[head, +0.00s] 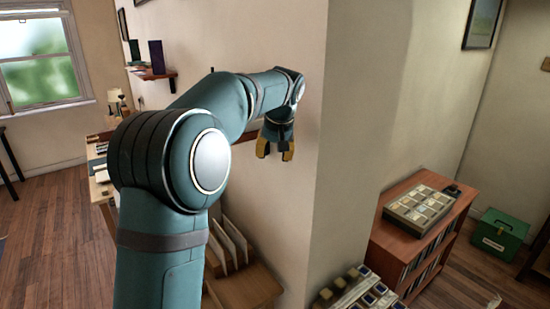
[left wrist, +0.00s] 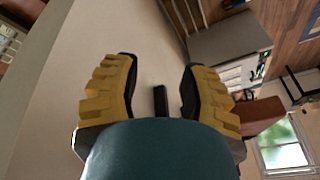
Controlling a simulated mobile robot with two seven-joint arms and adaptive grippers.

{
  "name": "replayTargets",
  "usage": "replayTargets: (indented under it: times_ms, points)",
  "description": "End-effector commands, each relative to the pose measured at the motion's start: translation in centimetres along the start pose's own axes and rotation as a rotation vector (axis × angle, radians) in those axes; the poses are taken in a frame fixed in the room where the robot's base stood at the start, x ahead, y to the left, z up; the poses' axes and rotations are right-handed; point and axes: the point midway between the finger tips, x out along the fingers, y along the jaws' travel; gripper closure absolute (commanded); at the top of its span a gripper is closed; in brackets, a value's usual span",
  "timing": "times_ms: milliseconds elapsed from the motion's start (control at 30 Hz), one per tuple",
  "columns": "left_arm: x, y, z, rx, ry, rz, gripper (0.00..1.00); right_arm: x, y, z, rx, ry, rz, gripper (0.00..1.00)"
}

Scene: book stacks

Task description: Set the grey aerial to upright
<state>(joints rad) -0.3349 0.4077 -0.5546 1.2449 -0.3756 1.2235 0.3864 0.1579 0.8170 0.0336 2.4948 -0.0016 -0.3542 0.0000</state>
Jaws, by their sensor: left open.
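My left gripper (head: 275,153) hangs beside the cream wall near its corner, fingers pointing down in the head view. Its yellow-padded fingers are wide apart in the left wrist view (left wrist: 160,68), with no object clearly held. A short dark bar shows between the fingers in the left wrist view; I cannot tell whether it is part of my gripper or something beyond it. I cannot make out the grey aerial for certain in either view. My left arm hides much of the area behind it in the head view. My right gripper is not in view.
The cream wall corner (head: 312,190) stands close to my left gripper. A brown cabinet (head: 405,249) at right bears a compartment tray (head: 422,210). A green box (head: 499,234) is on the floor. A small wall shelf (head: 157,75) is at upper left.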

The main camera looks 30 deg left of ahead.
Motion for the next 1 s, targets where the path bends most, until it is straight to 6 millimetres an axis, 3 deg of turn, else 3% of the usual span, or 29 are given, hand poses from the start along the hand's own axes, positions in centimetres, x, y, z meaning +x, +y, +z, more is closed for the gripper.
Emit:
replayTargets:
  times_ms: [433,533,567,667,767,800,900,1000]
  points:
    - [0.7,0.4,0.2,0.01,-0.002,0.006,0.58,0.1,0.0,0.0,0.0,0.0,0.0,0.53]
    - [1.7,1.0,0.5,0.023,-0.007,0.013,0.93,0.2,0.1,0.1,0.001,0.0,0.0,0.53]
    - [2.5,1.5,0.8,0.034,-0.011,0.018,1.0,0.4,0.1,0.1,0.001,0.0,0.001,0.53]
    - [7.5,4.1,2.6,0.093,-0.033,0.056,1.0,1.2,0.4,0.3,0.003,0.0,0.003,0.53]
    - [14.8,8.0,6.6,0.172,-0.066,0.127,1.0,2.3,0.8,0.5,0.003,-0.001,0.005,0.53]
    - [17.9,9.6,8.7,0.202,-0.081,0.161,1.0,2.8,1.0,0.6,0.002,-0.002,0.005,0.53]
    - [24.9,13.1,14.8,0.259,-0.117,0.251,1.0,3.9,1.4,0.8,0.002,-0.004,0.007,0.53]
    - [30.4,15.5,21.8,0.29,-0.154,0.334,1.0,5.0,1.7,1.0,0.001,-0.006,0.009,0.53]
